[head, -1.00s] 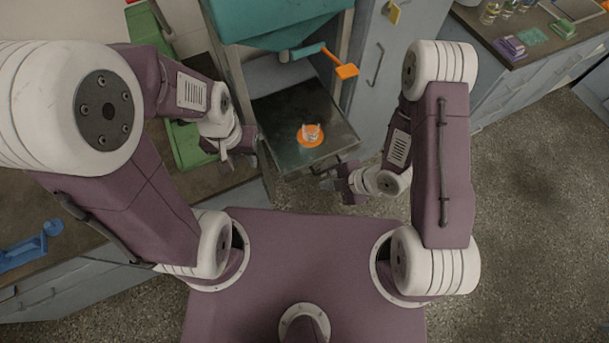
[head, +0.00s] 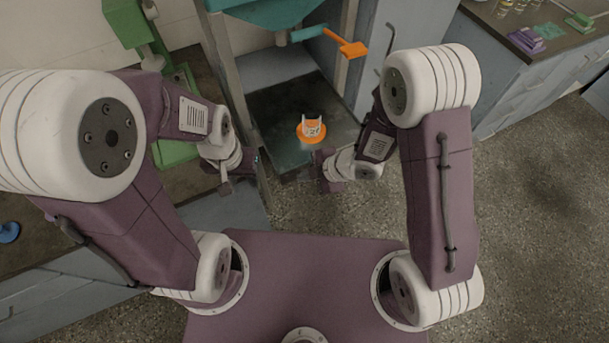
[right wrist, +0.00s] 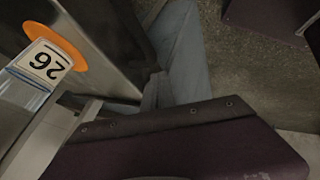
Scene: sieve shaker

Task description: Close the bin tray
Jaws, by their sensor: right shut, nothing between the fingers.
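The bin tray (head: 275,108) is a dark, flat metal tray under the teal hopper in the head view, standing out toward me. A white piece (head: 312,124) on an orange disc (head: 302,136) sits on it; the right wrist view shows the piece marked 26 (right wrist: 45,62). My right gripper (head: 322,166) is shut and empty at the tray's front edge, right of its middle; I cannot tell whether it touches. My left gripper (head: 242,168) is by the tray's left front corner; its jaws are too small to read.
The teal hopper (head: 268,12) hangs above the tray, with an orange-ended lever (head: 352,49) at its right. A green device (head: 178,152) stands on the left counter. A grey cabinet stands right of the tray, and open floor (head: 540,190) lies further right.

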